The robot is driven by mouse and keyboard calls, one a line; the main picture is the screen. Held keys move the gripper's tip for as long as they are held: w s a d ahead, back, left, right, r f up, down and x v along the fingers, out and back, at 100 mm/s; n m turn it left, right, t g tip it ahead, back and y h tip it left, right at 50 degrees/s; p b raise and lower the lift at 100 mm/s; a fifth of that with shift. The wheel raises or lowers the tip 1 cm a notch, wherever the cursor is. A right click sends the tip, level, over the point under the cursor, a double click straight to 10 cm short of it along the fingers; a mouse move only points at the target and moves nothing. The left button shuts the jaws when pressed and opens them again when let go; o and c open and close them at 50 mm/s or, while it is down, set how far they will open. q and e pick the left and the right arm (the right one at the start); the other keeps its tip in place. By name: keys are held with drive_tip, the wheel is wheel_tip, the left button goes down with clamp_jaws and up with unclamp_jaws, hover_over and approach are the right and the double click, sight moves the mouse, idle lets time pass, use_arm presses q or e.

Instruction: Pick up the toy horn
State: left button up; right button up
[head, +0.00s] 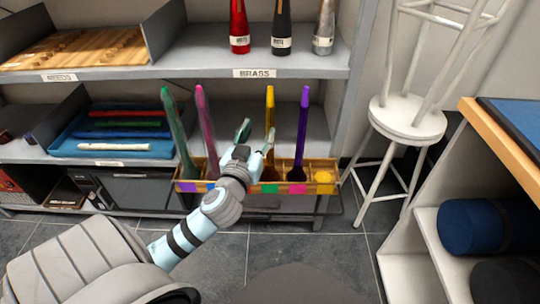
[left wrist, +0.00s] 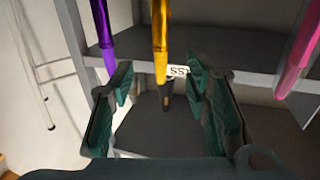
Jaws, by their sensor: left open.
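Several toy horns stand upright in a low wooden rack (head: 219,185) with coloured squares on its front: a green horn (head: 174,122), a pink horn (head: 205,124), a yellow horn (head: 270,105) and a purple horn (head: 302,122). My left gripper (head: 257,133) is open and empty, in front of the rack between the pink and yellow horns, with one finger overlapping the yellow horn. In the left wrist view, the yellow horn (left wrist: 160,42) shows between the open fingers (left wrist: 160,95), the purple horn (left wrist: 102,35) at left, the pink horn (left wrist: 299,50) at right. Depth is unclear.
Red (head: 239,28), black (head: 281,30) and silver (head: 324,30) horns stand on the shelf above, labelled BRASS. A blue tray (head: 65,142) of recorders lies at left. A white stool (head: 407,120) and a shelf unit with a blue roll (head: 475,227) are at right.

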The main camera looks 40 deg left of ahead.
sight(269, 112)
use_arm(q)
drive_tip(key=b+x, duration=0.1)
drive_tip(key=x, duration=0.3)
drive_tip(key=b+x, duration=0.1)
drive_tip(key=x, duration=0.6)
drive_tip(key=shift+w+a+f+b, duration=0.1)
drive_tip(key=shift+w+f+b, duration=0.15)
drive_tip(key=shift+w+b, duration=0.15)
drive_tip(key=shift+s+r, duration=0.1)
drive_tip(key=shift+s, duration=0.05)
drive_tip(key=shift+c, duration=0.6)
clamp_jaws()
use_arm(e)
drive_tip(key=shift+m+t, duration=0.3)
drive_tip(key=shift+t, duration=0.2)
drive_tip(key=w, duration=0.1)
drive_tip(key=w+a, duration=0.1)
drive_tip(key=w, duration=0.1)
drive_tip(key=w+a+f, duration=0.1)
drive_tip(key=shift+w, duration=0.3)
